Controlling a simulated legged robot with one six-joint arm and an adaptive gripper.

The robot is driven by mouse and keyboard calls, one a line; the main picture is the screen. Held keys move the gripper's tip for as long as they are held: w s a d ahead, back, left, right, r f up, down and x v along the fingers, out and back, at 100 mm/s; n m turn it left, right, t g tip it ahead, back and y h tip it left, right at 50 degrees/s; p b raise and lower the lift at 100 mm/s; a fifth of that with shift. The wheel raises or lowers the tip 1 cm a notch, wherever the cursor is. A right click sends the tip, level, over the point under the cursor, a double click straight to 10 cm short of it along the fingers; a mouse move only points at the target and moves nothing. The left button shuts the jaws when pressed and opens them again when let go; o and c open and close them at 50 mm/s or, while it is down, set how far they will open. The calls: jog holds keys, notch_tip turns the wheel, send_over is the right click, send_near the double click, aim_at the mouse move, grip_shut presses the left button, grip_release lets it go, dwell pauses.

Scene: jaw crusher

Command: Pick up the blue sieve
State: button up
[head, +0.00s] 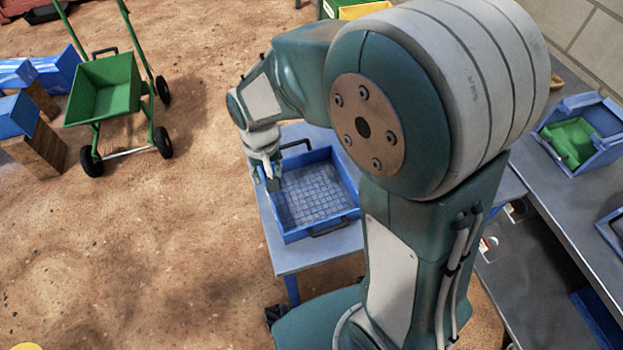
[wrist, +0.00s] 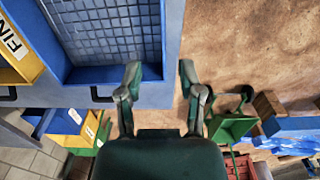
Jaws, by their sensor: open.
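The blue sieve (head: 318,198) is a square tray with a grey mesh floor and dark handles. It sits level on a small grey-blue table (head: 293,259). My gripper (head: 268,178) is at the sieve's left rim in the head view, pointing down. In the wrist view the sieve (wrist: 110,35) fills the upper left. There my gripper (wrist: 161,72) is open, with one finger over the sieve's corner and the other just outside it. The sieve's side wall lies between the fingertips in the picture. I cannot tell whether the fingers touch it.
A green cart (head: 105,88) stands on the sandy ground at left, near blue boxes on wooden blocks. A long grey bench (head: 545,190) at right holds a blue container (head: 590,115) with green inside. A yellow labelled box (wrist: 18,60) shows in the wrist view.

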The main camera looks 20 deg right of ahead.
aim_at(272, 201)
jog(key=f, duration=0.2)
jog(key=a+f, duration=0.1)
jog(key=f, duration=0.2)
jog(key=shift+s+a, duration=0.15)
jog(key=shift+a, duration=0.05)
jog(key=shift+d+f, duration=0.2)
jog(key=shift+f, duration=0.05)
jog(key=f, duration=0.2)
jog(key=d+f, duration=0.1)
jog(key=f, duration=0.1)
jog(key=shift+s+f, duration=0.2)
jog(key=shift+f, duration=0.05)
jog(key=shift+a+f, duration=0.2)
jog(key=shift+a, duration=0.2)
grip_shut()
jog(key=shift+d, duration=0.3)
